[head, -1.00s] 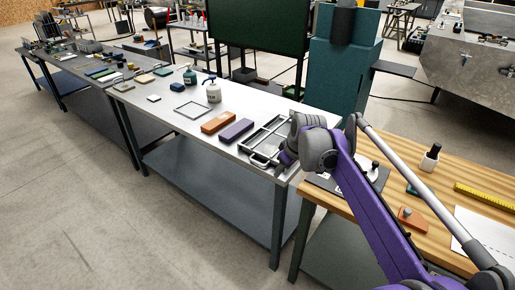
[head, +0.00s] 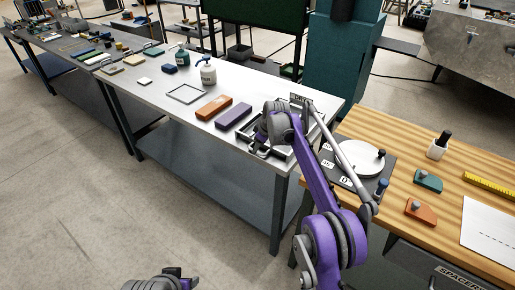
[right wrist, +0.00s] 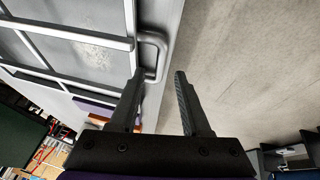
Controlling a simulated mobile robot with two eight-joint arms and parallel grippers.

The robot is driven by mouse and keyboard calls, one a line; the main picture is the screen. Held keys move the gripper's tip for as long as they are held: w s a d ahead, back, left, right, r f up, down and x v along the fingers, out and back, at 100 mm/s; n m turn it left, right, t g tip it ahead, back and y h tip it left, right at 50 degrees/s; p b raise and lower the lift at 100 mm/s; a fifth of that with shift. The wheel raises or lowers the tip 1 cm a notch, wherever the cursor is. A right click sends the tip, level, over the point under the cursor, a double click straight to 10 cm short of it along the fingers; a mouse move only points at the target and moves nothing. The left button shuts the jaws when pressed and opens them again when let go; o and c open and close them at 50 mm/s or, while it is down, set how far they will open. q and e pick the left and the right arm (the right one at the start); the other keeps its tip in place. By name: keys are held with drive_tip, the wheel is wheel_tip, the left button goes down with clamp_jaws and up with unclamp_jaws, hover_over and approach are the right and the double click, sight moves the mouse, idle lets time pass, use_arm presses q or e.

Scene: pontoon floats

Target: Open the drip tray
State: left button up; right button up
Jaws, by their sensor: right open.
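The drip tray (head: 283,152) is a grey barred frame at the near right end of the metal table, partly hidden by my right arm. Its looped handle (head: 258,153) faces the table's front edge. In the right wrist view the tray's bars (right wrist: 75,35) fill the upper left, and the handle (right wrist: 163,50) sticks out over the edge. My right gripper (right wrist: 160,73) is open and empty. The handle's lower end shows by its left finger; I cannot tell whether they touch. Part of my left arm's end (head: 165,280) shows at the bottom of the head view; its jaws are unclear.
An orange block (head: 214,108) and a purple block (head: 234,117) lie left of the tray. A wooden bench (head: 400,185) is at right. The floor in front is clear.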

drive_tip(key=shift+x, duration=1.3)
clamp_jaws()
idle(0.5)
